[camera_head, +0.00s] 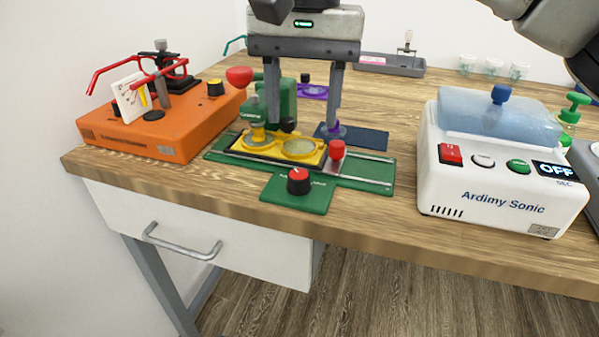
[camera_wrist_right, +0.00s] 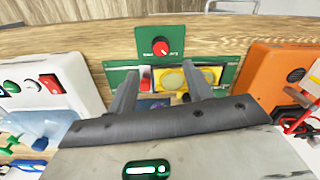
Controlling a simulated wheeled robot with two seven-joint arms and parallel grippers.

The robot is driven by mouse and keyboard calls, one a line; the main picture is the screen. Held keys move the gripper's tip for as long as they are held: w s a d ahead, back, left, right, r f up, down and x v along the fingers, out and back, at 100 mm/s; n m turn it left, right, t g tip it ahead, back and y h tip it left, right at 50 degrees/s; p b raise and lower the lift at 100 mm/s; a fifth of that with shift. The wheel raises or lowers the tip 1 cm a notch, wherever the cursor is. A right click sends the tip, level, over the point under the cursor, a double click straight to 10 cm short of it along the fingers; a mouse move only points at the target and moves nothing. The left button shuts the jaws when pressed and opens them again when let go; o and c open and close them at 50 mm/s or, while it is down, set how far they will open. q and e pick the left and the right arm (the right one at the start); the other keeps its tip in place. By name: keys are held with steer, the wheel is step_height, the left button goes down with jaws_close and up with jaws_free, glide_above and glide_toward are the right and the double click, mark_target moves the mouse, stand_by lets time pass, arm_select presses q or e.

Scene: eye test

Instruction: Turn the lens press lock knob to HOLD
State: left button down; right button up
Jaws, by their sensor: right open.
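The lock knob (camera_head: 299,181), red-topped with a dark base, sits on the front tab of the green lens press plate (camera_head: 380,178). A small white mark on the knob points away from the table's front edge, slightly left. The printing beside it is too small to read. The press has a green column (camera_head: 288,100), a red ball handle (camera_head: 239,76) and a yellow slide (camera_head: 272,147) with two round seats. My right gripper (camera_head: 304,122) is open and empty, fingers down, behind the knob and apart from it. The knob also shows beyond the fingertips in the right wrist view (camera_wrist_right: 160,47).
An orange box (camera_head: 150,128) with red-framed glasses stands left. A white ultrasonic cleaner (camera_head: 500,185) with a blue lid stands right. A small red knob (camera_head: 337,149) sits on the press plate. A blue mat (camera_head: 365,137) lies behind it. Bare wood lies in front of the tab.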

mark_target(299, 174)
step_height(299, 174, down, 8)
steer(key=shift+a+f+b, duration=0.15)
steer(key=shift+b, duration=0.4)
arm_select(q)
steer(key=shift+w+d+f, duration=0.15)
steer(key=shift+d+f, duration=0.05)
steer(key=shift+f, duration=0.55)
steer(key=shift+w+d+f, duration=0.1)
steer(key=shift+d+f, duration=0.1)
steer(key=shift+f, duration=0.5)
arm_select(e)
steer(key=shift+f, duration=0.65)
steer(key=c, duration=1)
